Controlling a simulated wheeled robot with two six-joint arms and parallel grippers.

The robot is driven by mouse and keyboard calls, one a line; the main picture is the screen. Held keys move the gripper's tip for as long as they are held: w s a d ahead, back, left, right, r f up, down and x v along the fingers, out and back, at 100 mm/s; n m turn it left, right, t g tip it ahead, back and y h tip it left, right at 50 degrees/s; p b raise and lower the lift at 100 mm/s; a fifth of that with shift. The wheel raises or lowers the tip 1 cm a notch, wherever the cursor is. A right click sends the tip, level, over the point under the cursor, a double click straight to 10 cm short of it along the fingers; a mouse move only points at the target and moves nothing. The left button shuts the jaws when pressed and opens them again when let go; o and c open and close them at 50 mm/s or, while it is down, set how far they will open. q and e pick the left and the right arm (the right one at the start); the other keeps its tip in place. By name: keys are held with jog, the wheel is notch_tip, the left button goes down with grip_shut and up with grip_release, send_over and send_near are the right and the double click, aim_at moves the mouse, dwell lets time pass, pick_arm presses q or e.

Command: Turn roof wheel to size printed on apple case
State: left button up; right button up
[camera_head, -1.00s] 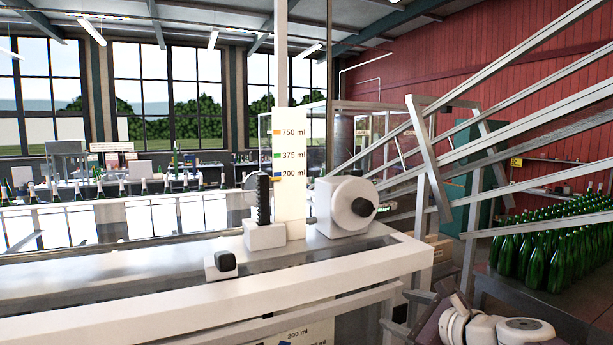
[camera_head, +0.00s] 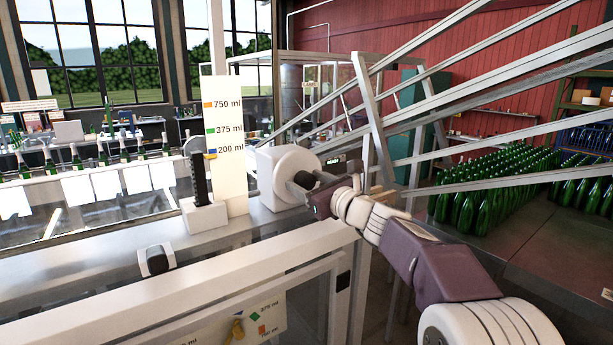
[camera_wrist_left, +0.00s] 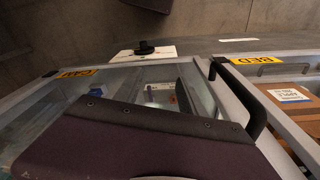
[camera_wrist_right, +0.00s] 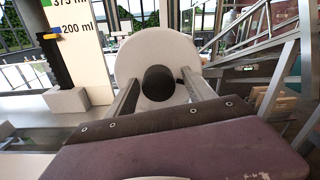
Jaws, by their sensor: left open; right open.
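The roof wheel is a white disc (camera_head: 296,165) with a dark knob (camera_head: 305,180) at its centre. It also shows in the right wrist view (camera_wrist_right: 140,62). My right gripper (camera_head: 308,188) is open in front of the knob, which appears between its two fingers in the right wrist view (camera_wrist_right: 160,85). I cannot tell whether they touch. The size board (camera_head: 226,120) lists 750, 375 and 200 ml; a yellow pointer (camera_head: 211,156) sits near 200 ml. In the left wrist view, a brown case (camera_wrist_left: 285,88) bears a white label, too small to read surely. My left gripper (camera_wrist_left: 160,90) is open.
A black-capped block (camera_head: 155,260) sits on the machine's front ledge. Sloping metal rails (camera_head: 460,105) rise right of the wheel. Many green bottles (camera_head: 490,180) stand behind them.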

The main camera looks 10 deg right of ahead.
jog(key=shift+s+r, duration=0.2)
jog(key=shift+s, duration=0.15)
jog(key=shift+w+f, duration=0.1)
jog(key=shift+w, duration=0.1)
grip_shut()
jog(key=n+b, duration=0.1)
jog(key=b, duration=0.2)
jog(key=shift+f+n, duration=0.35)
jog(key=shift+n, duration=0.05)
jog(key=shift+r+n+b, duration=0.1)
jog(key=shift+n+b, duration=0.2)
jog(key=shift+n, duration=0.2)
jog(key=shift+r, duration=0.15)
pick_arm(q)
jog(key=f, duration=0.3)
jog(key=shift+s+f, duration=0.1)
jog(key=shift+s, duration=0.1)
pick_arm(e)
grip_release()
jog(key=shift+r, duration=0.1)
